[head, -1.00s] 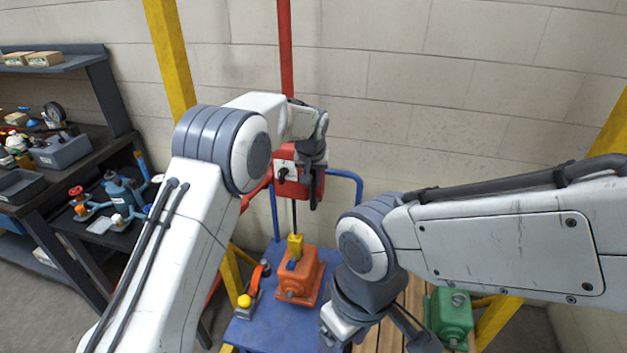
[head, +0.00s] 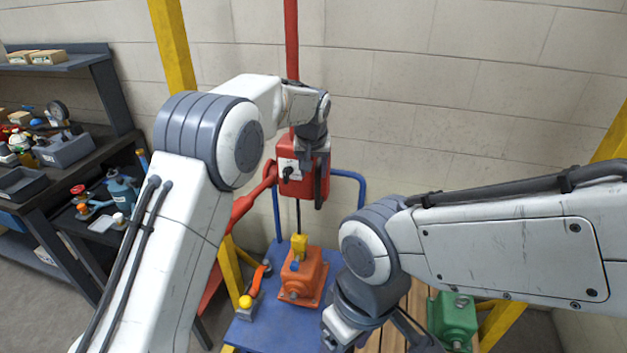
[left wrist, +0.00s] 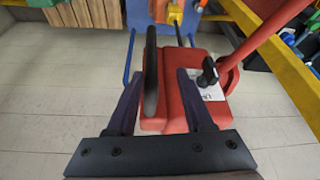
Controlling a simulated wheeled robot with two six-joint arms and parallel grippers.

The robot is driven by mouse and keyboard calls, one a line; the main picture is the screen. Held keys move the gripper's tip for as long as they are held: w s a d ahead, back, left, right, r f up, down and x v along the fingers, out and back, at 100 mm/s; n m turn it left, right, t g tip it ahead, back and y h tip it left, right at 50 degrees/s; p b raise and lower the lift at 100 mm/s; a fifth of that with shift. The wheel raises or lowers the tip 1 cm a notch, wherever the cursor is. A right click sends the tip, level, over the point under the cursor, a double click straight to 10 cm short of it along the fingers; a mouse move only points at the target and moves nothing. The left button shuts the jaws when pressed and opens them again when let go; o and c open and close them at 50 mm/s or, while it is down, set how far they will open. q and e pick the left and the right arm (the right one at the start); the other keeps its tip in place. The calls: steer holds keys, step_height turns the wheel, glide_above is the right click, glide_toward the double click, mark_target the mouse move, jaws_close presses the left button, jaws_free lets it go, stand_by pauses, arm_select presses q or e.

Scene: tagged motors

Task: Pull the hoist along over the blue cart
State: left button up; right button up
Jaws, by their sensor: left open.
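The hoist (head: 289,183) is a red box with a white label and a black knob, on a red post in the head view. Its chain runs down to a yellow hook block (head: 299,244) at the top of an orange motor (head: 303,275), over the blue cart (head: 262,333). My left gripper (head: 313,168) is open at the hoist. In the left wrist view, a black upright bar (left wrist: 151,70) at the red hoist (left wrist: 182,95) stands between its spread fingers (left wrist: 160,85); contact cannot be told. My right gripper (head: 335,330) is low beside the cart, its fingers mostly hidden.
A yellow-knobbed device with an orange handle (head: 254,285) sits on the cart. A green motor (head: 455,318) is on the wooden slats (head: 392,335) at the right. Yellow posts (head: 174,60) stand around. A dark shelf (head: 68,155) with parts stands at the left.

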arm_select(q)
steer(key=b+v, duration=0.1)
steer(key=v, duration=0.5)
steer(key=shift+r, duration=0.25)
steer(key=shift+s, duration=0.15)
steer(key=s+d+f+m+g, duration=0.1)
steer(key=s+f+m+g, duration=0.15)
steer(key=s, duration=1.85)
steer(key=s+a+f+m+g, duration=0.1)
steer(key=s+a+f+m, duration=0.1)
steer(key=s, duration=0.8)
steer(key=s+a+f+m+g+b, duration=0.1)
steer(key=s+a+f, duration=0.3)
steer(key=s, duration=0.6)
steer(key=shift+s+a+f+m+h, duration=0.3)
steer(key=shift+a+f+m, duration=0.1)
steer(key=shift+m, duration=0.05)
